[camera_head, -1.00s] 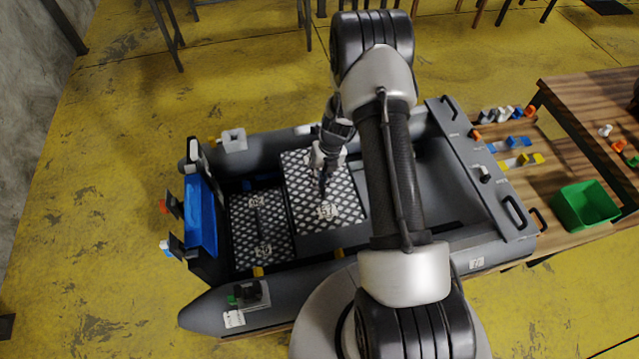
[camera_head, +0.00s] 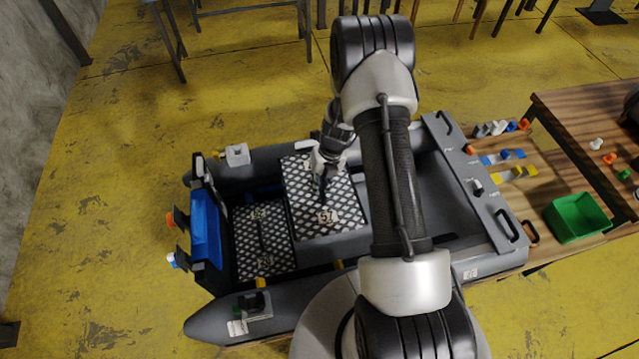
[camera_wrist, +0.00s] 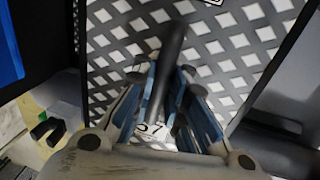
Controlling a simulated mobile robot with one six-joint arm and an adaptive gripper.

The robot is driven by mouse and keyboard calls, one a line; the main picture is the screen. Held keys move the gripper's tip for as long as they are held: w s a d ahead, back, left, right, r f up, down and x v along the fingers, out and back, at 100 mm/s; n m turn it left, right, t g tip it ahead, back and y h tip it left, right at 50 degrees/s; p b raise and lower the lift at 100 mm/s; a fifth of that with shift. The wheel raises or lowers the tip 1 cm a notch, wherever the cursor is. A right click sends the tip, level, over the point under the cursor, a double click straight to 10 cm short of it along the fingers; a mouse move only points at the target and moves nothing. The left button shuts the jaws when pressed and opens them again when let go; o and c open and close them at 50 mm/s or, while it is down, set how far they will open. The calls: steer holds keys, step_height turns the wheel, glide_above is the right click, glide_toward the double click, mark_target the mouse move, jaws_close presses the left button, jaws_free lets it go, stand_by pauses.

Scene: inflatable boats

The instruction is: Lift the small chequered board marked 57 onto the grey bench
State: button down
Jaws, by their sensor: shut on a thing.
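The small chequered board marked 57 (camera_head: 301,209) is in the left-middle of the grey boat in the head view, roughly level and looking higher than the chequered floor beside it. Its pattern fills much of the wrist view (camera_wrist: 231,44), with the 57 label partly hidden behind my fingers. My gripper (camera_head: 320,176) is over the board, shut on a dark bar-like handle on it; the fingers also show in the wrist view (camera_wrist: 172,88). The grey panel with black hand-holes across the boat's right end (camera_head: 480,190) looks like the grey bench.
Another chequered board (camera_head: 262,240) lies left of it, its labels hard to read. A green bin (camera_head: 577,217) and small coloured parts sit on the wooden table at right. My arm crosses the boat's middle.

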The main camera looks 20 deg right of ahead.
steer(key=shift+r+p, duration=4.8)
steer(key=shift+r, duration=0.65)
steer(key=shift+f, duration=0.1)
